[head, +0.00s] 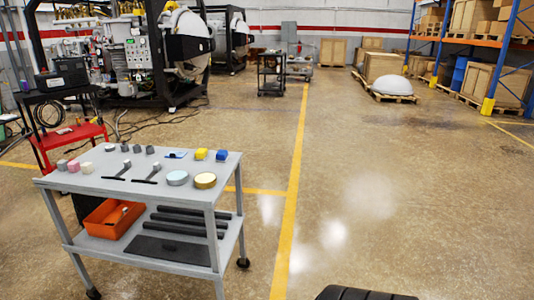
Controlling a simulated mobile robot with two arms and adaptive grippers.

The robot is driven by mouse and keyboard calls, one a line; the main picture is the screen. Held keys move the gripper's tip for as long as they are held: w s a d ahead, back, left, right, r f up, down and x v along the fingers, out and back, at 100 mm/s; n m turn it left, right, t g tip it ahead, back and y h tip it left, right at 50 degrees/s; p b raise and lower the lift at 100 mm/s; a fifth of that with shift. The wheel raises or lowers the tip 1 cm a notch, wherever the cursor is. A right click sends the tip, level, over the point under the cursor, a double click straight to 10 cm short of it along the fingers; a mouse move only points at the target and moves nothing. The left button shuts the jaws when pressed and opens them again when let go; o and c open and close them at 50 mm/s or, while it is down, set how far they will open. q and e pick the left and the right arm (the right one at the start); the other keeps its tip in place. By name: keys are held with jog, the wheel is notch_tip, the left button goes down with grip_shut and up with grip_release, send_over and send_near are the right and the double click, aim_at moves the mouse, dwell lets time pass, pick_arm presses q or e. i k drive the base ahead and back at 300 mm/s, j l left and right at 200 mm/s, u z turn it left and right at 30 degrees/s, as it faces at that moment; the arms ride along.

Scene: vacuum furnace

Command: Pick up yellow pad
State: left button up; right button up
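A grey two-level cart (140,188) stands at the left front. Neither of my grippers is in view.
Two black-handled tools (147,176) and several small grey and pink blocks share the cart top. The lower shelf holds an orange bin (112,218) and dark bars (190,222). A red cart (70,135) stands behind.

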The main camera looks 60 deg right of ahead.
aim_at(201, 155)
jog(key=z, duration=1.6)
